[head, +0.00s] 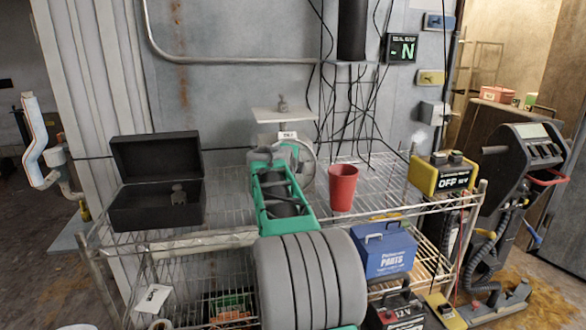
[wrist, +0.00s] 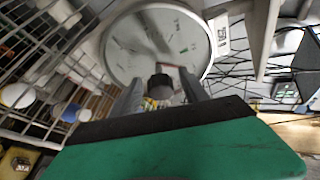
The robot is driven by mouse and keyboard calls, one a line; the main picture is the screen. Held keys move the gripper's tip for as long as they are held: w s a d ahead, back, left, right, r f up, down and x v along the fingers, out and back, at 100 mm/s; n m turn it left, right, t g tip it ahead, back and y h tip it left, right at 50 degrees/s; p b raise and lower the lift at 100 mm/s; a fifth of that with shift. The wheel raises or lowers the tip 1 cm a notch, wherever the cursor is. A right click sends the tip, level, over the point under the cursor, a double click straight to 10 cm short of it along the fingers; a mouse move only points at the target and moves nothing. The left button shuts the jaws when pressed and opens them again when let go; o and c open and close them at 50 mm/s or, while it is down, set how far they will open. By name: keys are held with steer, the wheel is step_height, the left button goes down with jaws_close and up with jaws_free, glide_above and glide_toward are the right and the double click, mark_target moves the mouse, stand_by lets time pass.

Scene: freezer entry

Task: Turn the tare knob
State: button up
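The scale, with a flat weighing pan (head: 285,114) on top, stands on the upper wire shelf. Its round pale dial (head: 309,168) is partly hidden by my green arm in the head view. The dial (wrist: 125,45) fills the upper middle of the wrist view. A small dark knob (wrist: 160,82) shows below the dial's middle. My gripper (wrist: 161,77) is open, with one grey finger on each side of the knob and a visible gap on both sides. Contact with the knob cannot be seen. In the head view my arm hides the knob and most of the gripper.
An open black box (head: 155,205) sits left on the shelf (head: 225,225). A red cup (head: 342,187) stands close to the right of my arm. A yellow device reading OFF (head: 443,174) is at the shelf's right end. Black cables (head: 350,120) hang behind.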

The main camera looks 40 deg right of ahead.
steer(key=b+v, duration=0.1)
steer(key=v, duration=0.6)
steer(key=shift+s+a, duration=0.25)
steer(key=shift+a, duration=0.05)
steer(key=shift+r, duration=0.2)
steer(key=s+a+f+n+y+p, duration=0.25)
steer(key=a+n, duration=0.45)
steer(key=a, duration=0.4)
steer(key=s+a+f+n+y+p, duration=0.2)
steer(key=a+f+n+y+p, duration=0.15)
steer(key=a+n, duration=0.5)
steer(key=s+a+f+n+g+y+p, duration=0.2)
steer(key=s+a+f+n, duration=0.1)
steer(key=s+a+n, duration=0.4)
steer(key=s+a+f+n+g+y+p, duration=0.2)
steer(key=s+a+f+n+p, duration=0.1)
steer(key=s+a+n, duration=0.4)
steer(key=s+a+f, duration=0.1)
steer(key=s+a, duration=0.1)
steer(key=a, duration=0.2)
steer(key=shift+a+g, duration=0.3)
